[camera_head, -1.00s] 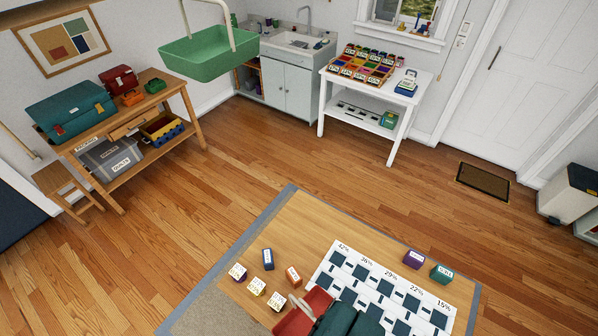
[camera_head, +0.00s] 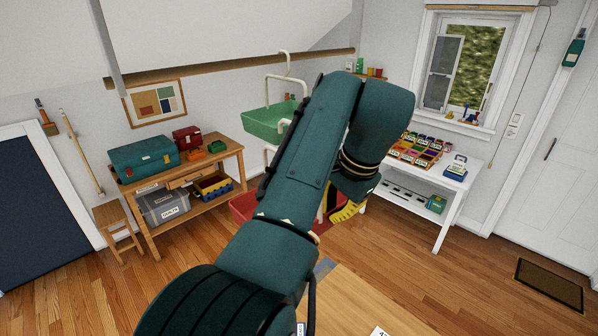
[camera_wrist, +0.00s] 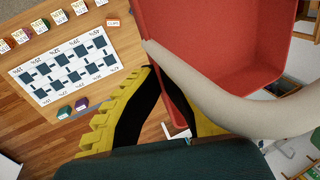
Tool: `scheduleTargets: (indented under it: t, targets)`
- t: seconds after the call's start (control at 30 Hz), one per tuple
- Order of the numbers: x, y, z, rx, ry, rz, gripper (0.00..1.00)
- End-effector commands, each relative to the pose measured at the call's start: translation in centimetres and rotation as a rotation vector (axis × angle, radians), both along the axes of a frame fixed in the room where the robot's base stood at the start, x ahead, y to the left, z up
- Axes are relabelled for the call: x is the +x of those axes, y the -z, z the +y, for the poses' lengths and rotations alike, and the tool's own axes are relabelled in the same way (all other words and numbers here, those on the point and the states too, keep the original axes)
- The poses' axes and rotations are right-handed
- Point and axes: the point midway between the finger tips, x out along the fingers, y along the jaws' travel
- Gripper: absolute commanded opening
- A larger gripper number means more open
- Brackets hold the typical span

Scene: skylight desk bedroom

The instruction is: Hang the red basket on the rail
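The red basket (camera_head: 243,207) is in the air in the head view, below and partly behind my arm. It fills the top of the wrist view (camera_wrist: 215,50), with its off-white handle (camera_wrist: 245,110) crossing my yellow fingers. My gripper (camera_wrist: 170,90) appears shut on this handle; the exact contact is hidden. In the head view only a yellow part of my gripper (camera_head: 347,209) shows behind the arm. The wooden rail (camera_head: 215,68) runs along the sloped wall, above and behind the basket. A green basket (camera_head: 268,122) hangs from it by an off-white hooked handle.
A wooden bench (camera_head: 195,172) with toolboxes stands at the left under the rail. A white table (camera_head: 425,200) with coloured boxes is at the right. The wooden worktable (camera_wrist: 30,75) with a white chart shows below the basket in the wrist view.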

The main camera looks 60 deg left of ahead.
Motion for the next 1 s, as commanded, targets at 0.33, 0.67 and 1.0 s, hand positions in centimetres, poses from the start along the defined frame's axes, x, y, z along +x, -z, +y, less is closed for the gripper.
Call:
scheduleTargets:
  t: [0.33,0.67,1.0]
  targets:
    - [-6.6,-11.2,1.8,0.023,-0.054,0.008,0.0]
    - [-6.7,-11.4,1.8,0.027,-0.054,0.006,0.0]
    - [-7.3,-11.8,3.6,0.043,-0.055,0.011,0.0]
